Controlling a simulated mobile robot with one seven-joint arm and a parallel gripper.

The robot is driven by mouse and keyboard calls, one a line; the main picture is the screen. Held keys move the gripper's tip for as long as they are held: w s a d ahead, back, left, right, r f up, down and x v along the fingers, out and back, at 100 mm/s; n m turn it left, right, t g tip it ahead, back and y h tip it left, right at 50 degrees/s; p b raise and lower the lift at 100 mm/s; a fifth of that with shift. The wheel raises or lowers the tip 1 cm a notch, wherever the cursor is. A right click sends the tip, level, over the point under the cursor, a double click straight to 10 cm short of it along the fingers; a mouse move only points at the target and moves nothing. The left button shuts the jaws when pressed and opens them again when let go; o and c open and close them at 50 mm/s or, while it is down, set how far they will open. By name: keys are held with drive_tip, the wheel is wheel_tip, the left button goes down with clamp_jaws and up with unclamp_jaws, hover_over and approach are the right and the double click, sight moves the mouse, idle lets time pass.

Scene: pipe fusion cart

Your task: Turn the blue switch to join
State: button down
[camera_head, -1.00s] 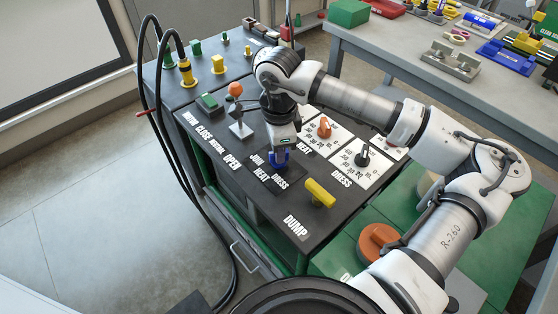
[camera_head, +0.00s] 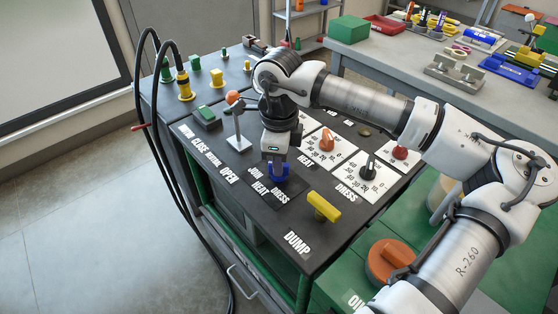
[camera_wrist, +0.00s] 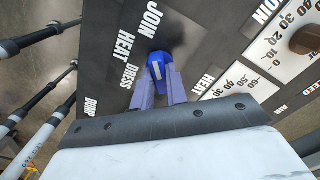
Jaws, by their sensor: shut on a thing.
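The blue switch (camera_head: 278,174) sits on the black panel beside the white words JOIN, HEAT and DRESS. My gripper (camera_head: 276,164) points down at it, with its fingers on the switch. In the wrist view, the two fingers (camera_wrist: 159,82) are shut on the two sides of the blue switch (camera_wrist: 157,64). A white line shows on the switch's top. The JOIN label (camera_wrist: 137,18) lies above and left of the switch there, with HEAT and DRESS below it. I cannot tell exactly which label the switch points to.
A yellow handle (camera_head: 323,207) stands near the DUMP label. An orange-topped lever (camera_head: 233,112) stands left of my gripper. An orange knob (camera_head: 327,140) and a black knob (camera_head: 369,164) sit on white dial plates to the right. Black hoses (camera_head: 150,110) run down the cart's left side.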

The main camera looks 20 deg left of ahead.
drive_tip(key=c, duration=1.4)
unclamp_jaws()
drive_tip(key=shift+r, duration=0.15)
wheel_tip(320, 180, up, 14)
drive_tip(key=shift+f, duration=0.2)
